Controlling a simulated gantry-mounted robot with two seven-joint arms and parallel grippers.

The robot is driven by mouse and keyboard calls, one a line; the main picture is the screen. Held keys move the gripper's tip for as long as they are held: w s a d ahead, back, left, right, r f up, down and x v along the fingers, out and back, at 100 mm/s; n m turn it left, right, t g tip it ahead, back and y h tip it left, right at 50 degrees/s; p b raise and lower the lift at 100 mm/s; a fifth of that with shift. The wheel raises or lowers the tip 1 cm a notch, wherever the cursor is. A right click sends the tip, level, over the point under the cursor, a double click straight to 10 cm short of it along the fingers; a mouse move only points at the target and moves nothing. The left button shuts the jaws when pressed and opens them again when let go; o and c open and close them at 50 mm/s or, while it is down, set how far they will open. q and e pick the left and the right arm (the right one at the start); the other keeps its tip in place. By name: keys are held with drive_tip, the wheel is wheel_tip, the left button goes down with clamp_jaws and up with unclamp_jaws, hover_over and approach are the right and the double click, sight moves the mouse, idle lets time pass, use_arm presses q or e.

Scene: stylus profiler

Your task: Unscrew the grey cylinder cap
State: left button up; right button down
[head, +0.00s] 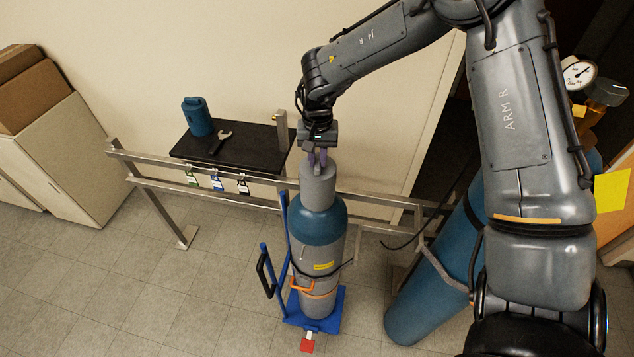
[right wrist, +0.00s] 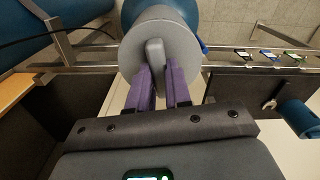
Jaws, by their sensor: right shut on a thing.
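The grey cap (head: 318,186) sits upright on top of the blue-shouldered grey cylinder (head: 317,250), which stands on a blue hand cart. In the right wrist view the cap (right wrist: 183,34) shows from above as a grey disc with a raised grip (right wrist: 155,52) on it. My right gripper (head: 318,158) comes down from above onto the cap. Its purple fingers (right wrist: 161,86) are shut on the raised grip, one on each side. The cap's underside and thread are hidden. My left gripper is in neither view.
A wrench (head: 219,143) and a blue cap-shaped object (head: 197,117) are on the shelf. Floor at left is clear.

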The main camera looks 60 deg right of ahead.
drive_tip(key=shift+s+d+f+n, duration=0.1)
drive_tip(key=shift+f+n, duration=0.2)
drive_tip(key=c, duration=1)
unclamp_jaws()
drive_tip(key=shift+c, duration=0.2)
drive_tip(key=shift+r, duration=0.1)
drive_tip(key=shift+r, duration=0.1)
drive_tip(key=shift+r, duration=0.2)
wheel_tip(320, 180, up, 7)
drive_tip(key=p, duration=0.5)
drive_tip(key=shift+f+p, duration=0.2)
drive_tip(key=shift+p, duration=0.15)
